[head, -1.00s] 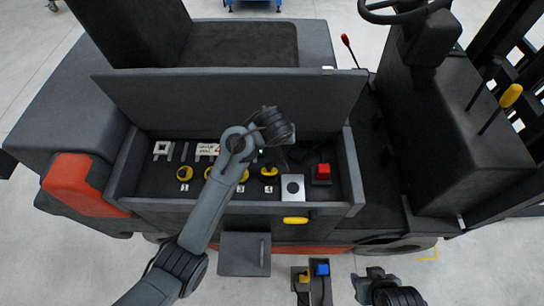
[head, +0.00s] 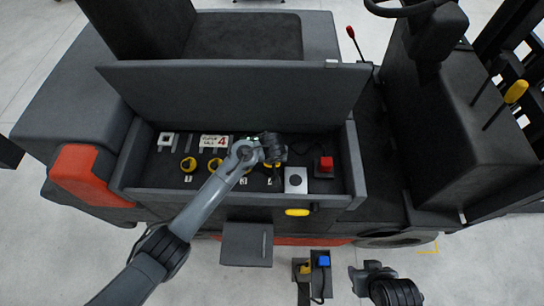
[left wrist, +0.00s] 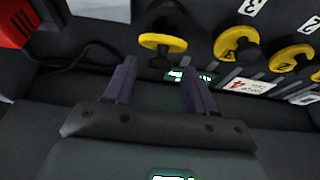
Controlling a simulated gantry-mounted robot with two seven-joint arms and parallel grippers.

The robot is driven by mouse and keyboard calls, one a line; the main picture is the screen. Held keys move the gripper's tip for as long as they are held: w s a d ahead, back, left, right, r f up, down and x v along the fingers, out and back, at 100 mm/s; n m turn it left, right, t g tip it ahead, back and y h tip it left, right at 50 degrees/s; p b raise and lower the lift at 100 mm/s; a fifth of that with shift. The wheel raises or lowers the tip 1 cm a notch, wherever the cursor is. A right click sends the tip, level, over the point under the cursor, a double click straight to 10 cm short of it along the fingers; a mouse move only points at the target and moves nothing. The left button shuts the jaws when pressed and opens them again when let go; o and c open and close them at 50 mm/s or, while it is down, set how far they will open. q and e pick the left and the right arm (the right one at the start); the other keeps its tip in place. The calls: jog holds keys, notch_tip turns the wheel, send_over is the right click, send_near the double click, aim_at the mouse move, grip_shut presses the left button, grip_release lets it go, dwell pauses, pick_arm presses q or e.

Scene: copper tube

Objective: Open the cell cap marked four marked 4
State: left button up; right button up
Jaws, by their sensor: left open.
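The cell cap marked 4 (left wrist: 162,42) is a yellow ring with a black knob, closest to the red connector in the row. In the left wrist view it lies just beyond my open fingers (left wrist: 157,75), apart from them, with nothing held. In the head view my left gripper (head: 272,150) hangs over the right end of the cap row and hides most of that cap. A white card with a red 4 (head: 214,141) lies in the battery box. My right gripper (head: 362,280) is low at the front right, away from the box; its jaws are unclear.
More yellow caps (head: 188,164) sit in the row to the left. A metal plate (head: 295,180) and a red connector (head: 325,164) stand to the right. The raised lid (head: 235,95) rises behind the box. A blue connector (head: 323,261) is below in front.

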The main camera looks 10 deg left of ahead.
pick_arm(q)
jog(key=shift+w+f, duration=0.25)
jog(key=shift+f, duration=0.3)
jog(key=shift+c, duration=0.3)
